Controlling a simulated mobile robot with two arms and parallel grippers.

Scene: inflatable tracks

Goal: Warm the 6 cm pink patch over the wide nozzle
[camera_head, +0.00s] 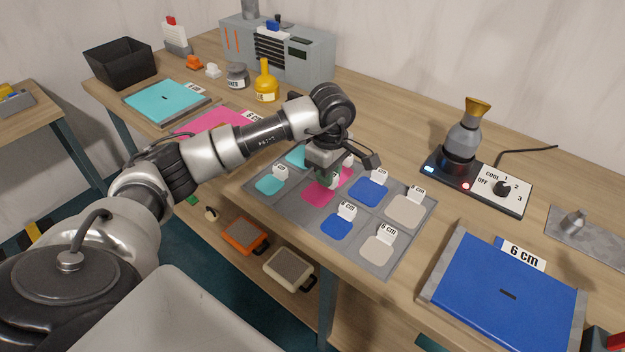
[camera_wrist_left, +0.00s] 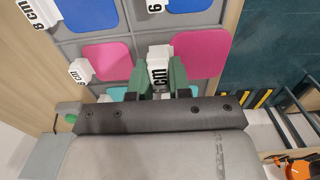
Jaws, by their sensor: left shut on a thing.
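The front pink patch (camera_head: 318,194) is in the grey sectioned tray (camera_head: 372,262). It also shows in the left wrist view (camera_wrist_left: 203,50). My left gripper (camera_head: 327,177) is over it, its green fingers (camera_wrist_left: 158,75) shut on its white tag, where only "cm" reads clearly. Whether the patch is lifted, I cannot tell. A second pink patch (camera_wrist_left: 108,58) with an 8 cm tag lies beside it. The heater (camera_head: 464,138) stands upright on its black base with a flared gold nozzle (camera_head: 478,105) on top. My right gripper is not in view.
Blue (camera_head: 369,191), beige (camera_head: 405,209) and teal patches share the tray. A dial panel (camera_head: 503,190) adjoins the heater, with a red light lit. A large blue 6 cm panel (camera_head: 505,296) lies front right. Bottles and a grey machine (camera_head: 275,50) stand at the back.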

